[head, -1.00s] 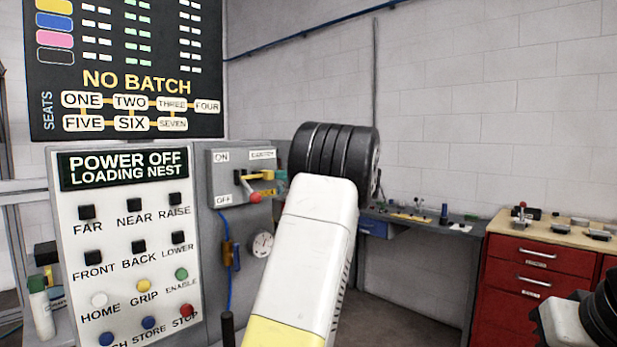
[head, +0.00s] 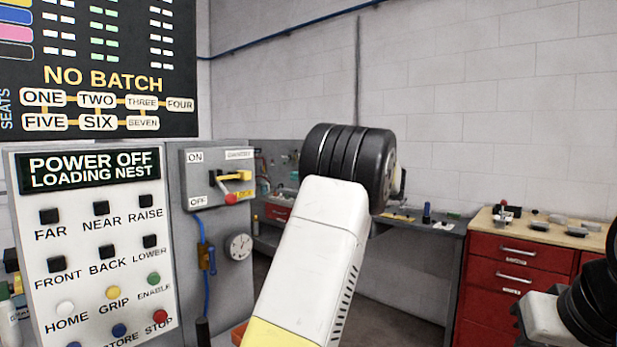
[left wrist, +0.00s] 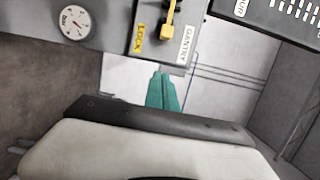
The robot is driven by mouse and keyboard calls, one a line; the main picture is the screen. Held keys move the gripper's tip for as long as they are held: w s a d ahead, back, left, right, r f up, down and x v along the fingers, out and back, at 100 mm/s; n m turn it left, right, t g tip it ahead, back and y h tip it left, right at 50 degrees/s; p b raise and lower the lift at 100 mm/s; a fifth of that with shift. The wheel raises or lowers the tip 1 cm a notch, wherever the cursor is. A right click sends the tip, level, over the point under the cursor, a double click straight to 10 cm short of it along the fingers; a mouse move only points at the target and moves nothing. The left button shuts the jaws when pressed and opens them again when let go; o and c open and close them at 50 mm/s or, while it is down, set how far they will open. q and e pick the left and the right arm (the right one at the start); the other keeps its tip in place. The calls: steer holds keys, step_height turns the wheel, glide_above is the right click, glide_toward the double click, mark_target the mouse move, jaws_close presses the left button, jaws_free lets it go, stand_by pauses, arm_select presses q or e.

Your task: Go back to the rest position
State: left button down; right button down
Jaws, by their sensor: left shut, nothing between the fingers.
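My left arm rises through the middle of the head view, and its dark ribbed joint (head: 350,158) hides most of what lies behind it. The left gripper shows in the left wrist view as two teal fingers (left wrist: 163,92), shut together and empty. They are below the switch box with its yellow handle (left wrist: 170,22) and look apart from it. In the head view the switch box (head: 218,178) has a red-knobbed lever (head: 231,198), with the knob down near OFF. Part of my right arm (head: 590,305) shows at the right edge; its gripper is out of view.
A control panel (head: 90,240) with several buttons reads POWER OFF, LOADING NEST. A board (head: 100,70) above reads NO BATCH. A dial (head: 238,246) is below the switch box. A grey bench (head: 430,240) and red drawer cabinet (head: 515,265) stand behind on the right.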

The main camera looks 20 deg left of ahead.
arm_select(q)
steer(key=s+a+f+h, duration=0.2)
steer(key=s+f+h, duration=0.9)
steer(key=s, duration=0.4)
steer(key=s+d+f+t+h, duration=0.1)
steer(key=s+d+f+h, duration=0.1)
steer(key=s+d, duration=0.4)
steer(key=s+d+f+t+h, duration=0.1)
steer(key=s+d+f+h, duration=0.1)
steer(key=s+d+h, duration=0.2)
steer(key=s+d+f+n+t+h, duration=0.1)
steer(key=s+d+f+h, duration=0.1)
steer(key=s+d, duration=0.6)
steer(key=shift+s+f+h, duration=0.35)
steer(key=shift+s+h, duration=0.05)
steer(key=shift+h, duration=0.1)
steer(key=shift+d, duration=0.1)
